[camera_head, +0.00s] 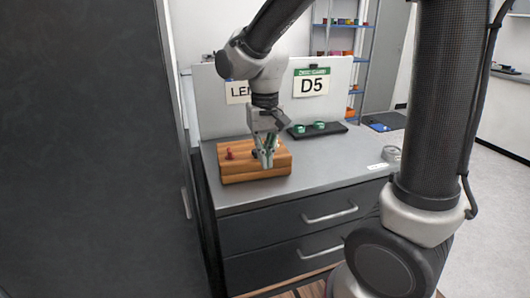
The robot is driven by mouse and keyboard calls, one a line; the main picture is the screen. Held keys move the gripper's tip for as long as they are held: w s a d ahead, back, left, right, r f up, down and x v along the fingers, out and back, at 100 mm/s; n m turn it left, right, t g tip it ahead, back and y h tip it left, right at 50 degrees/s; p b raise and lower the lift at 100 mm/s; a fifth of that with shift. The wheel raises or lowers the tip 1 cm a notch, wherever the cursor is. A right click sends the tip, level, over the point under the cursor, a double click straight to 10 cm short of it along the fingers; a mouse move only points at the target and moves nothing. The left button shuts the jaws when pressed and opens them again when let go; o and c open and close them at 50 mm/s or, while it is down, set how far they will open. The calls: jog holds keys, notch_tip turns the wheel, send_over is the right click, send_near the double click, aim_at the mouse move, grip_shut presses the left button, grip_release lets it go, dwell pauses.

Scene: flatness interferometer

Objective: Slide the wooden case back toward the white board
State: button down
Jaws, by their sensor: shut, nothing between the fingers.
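The wooden case (255,175) is a brown box with a red knob (229,154) on top. It stands on the left part of the grey cabinet top (325,172), a little in front of the white board (210,105). My gripper (266,163) is shut and empty. It points down at the right half of the case and hides part of its top and a dark thing there. I cannot tell whether the fingertips touch the case.
A black tray (336,131) with green items lies behind and right of the case. A small grey round object (391,153) and a white label (377,166) are at the right. A dark tall panel (95,150) closes the left side.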

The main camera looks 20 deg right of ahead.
aim_at(249, 144)
notch_tip(249, 144, down, 6)
jog(key=w, duration=0.3)
jog(key=shift+f, duration=0.4)
jog(key=shift+w+d, duration=0.1)
jog(key=shift+w, duration=0.4)
jog(key=w, duration=1.5)
jog(key=shift+d+r, duration=0.1)
jog(key=shift+d, duration=0.25)
jog(key=shift+s, duration=0.1)
